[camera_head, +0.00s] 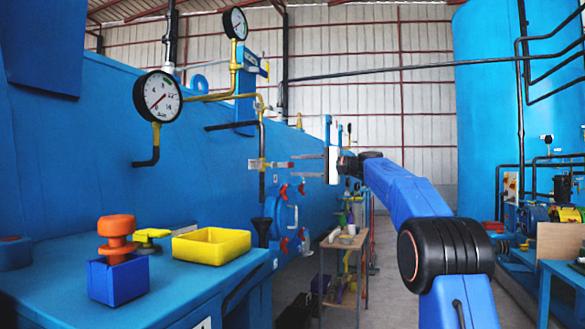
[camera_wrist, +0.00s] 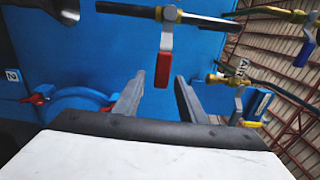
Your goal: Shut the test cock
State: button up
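A cock with a red lever (camera_wrist: 164,68) sits on a dark pipe near the top of the wrist view; I read no label on it. Its lever stands crosswise to the pipe. In the head view the red lever (camera_head: 281,165) points right from the vertical pipe on the blue vessel. My gripper (camera_head: 296,167) is open and empty, its two fingers reaching left toward the lever. In the wrist view my gripper (camera_wrist: 159,82) has the lever's end between its fingertips in the picture, with a gap on each side. I cannot tell the exact depth or any contact.
A brass valve tagged "AIR" (camera_wrist: 222,80) is right of the fingers, and a blue-handled valve (camera_wrist: 307,45) farther right. Red clamps (camera_head: 283,191) surround the door below. Pressure gauges (camera_head: 158,97) stand left. A yellow tray (camera_head: 211,246) is on the bench; a small table (camera_head: 344,242) stands below.

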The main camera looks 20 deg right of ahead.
jog(key=v, duration=1.4)
jog(key=shift+s+d, duration=0.1)
jog(key=shift+d, duration=0.05)
jog(key=s+a+f+n+g+h, duration=0.15)
jog(key=s+a+f+h, duration=0.25)
jog(key=s+a+f, duration=0.55)
jog(key=s+a+f+g+h, duration=0.25)
jog(key=s+a+f, duration=0.45)
jog(key=s+f, duration=0.45)
jog(key=s+d+f+n+g+h, duration=0.1)
jog(key=s+d+f+n+h, duration=0.1)
jog(key=s+f, duration=1.2)
jog(key=s+d+f+n+h, duration=0.2)
jog(key=s+f+n+h, duration=0.2)
jog(key=s+f, duration=1.1)
jog(key=s+h, duration=0.2)
jog(key=shift+s+f+g, duration=0.2)
jog(key=shift+s+g, duration=0.15)
jog(key=shift+g, duration=0.05)
